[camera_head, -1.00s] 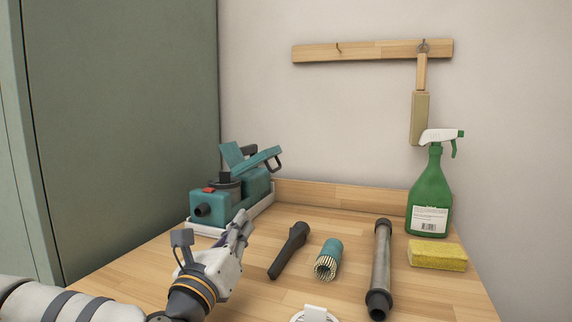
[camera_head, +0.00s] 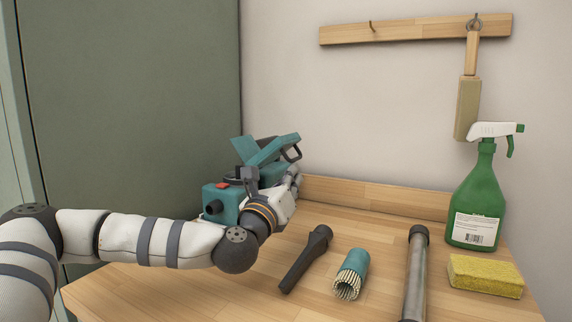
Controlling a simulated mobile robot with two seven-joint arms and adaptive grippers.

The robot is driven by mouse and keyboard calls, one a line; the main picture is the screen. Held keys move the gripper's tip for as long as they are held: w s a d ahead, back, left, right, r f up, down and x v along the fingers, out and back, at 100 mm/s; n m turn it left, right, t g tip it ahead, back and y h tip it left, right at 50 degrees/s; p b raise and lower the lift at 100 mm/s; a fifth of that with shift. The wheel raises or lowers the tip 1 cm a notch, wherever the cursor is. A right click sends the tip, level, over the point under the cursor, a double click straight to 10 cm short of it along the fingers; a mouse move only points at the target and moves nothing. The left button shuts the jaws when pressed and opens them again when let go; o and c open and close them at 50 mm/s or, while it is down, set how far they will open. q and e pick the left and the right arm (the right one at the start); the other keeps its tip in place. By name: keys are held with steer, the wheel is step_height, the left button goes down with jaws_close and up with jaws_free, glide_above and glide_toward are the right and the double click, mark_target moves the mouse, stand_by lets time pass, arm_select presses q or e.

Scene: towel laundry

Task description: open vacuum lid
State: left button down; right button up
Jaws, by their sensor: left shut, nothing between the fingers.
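The teal vacuum (camera_head: 219,203) stands at the back left of the wooden table, with a dark round port and a red switch on its front. Its teal lid (camera_head: 268,152) with a dark handle is raised and tilted up above the body. My left gripper (camera_head: 296,178) is at the vacuum's right side, below the lid's handle end, shut and empty. My wrist hides part of the vacuum's body and base. I cannot tell whether the fingers touch the vacuum. My right gripper is not in view.
A black nozzle (camera_head: 305,260), a teal brush (camera_head: 352,273) and a grey tube (camera_head: 416,276) lie on the table (camera_head: 230,290). A green spray bottle (camera_head: 478,200) and a yellow sponge (camera_head: 485,276) are at the right. A brush (camera_head: 468,105) hangs from a wall rail (camera_head: 415,30).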

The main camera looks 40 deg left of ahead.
mark_target(284, 154)
arm_select(q)
steer(key=shift+s+a+r, duration=0.1)
steer(key=shift+a+r, duration=0.05)
steer(key=shift+r, duration=0.45)
steer(key=shift+s+a+r, duration=0.1)
steer(key=shift+r, duration=0.45)
steer(key=shift+f, duration=0.2)
steer(key=r+n, duration=0.1)
steer(key=n, duration=0.1)
steer(key=a+r+n+g+y, duration=0.1)
steer(key=r+n, duration=0.1)
steer(key=shift+n, duration=0.4)
